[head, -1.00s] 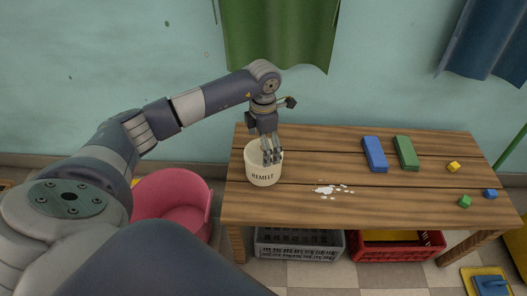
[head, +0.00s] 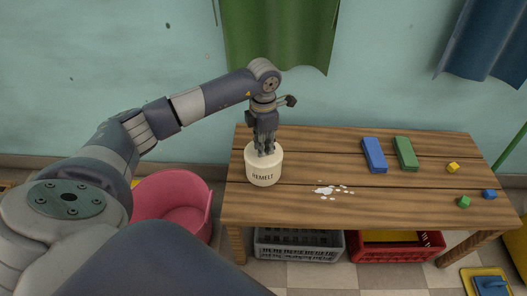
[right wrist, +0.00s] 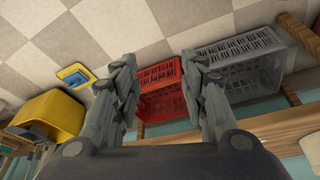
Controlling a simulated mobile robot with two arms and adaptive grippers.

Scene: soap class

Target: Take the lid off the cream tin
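The cream tin (head: 263,175), with dark lettering on its side, stands upright at the left end of the wooden table. Its pale top (head: 251,154) sits on it and is partly hidden by my fingers. My left gripper (head: 265,151) points straight down from above, with its fingertips at the middle of the tin's top. I cannot tell whether the fingers are closed on a knob there. My right gripper (right wrist: 161,70) shows in the right wrist view with its fingers apart and nothing between them, over the floor and crates.
White flakes (head: 326,190) lie right of the tin. A blue bar (head: 374,155), a green bar (head: 406,153) and small yellow, green and blue cubes lie farther right. A grey crate (head: 298,245) and a red crate (head: 400,250) stand below the table (head: 310,150). A pink chair is at left.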

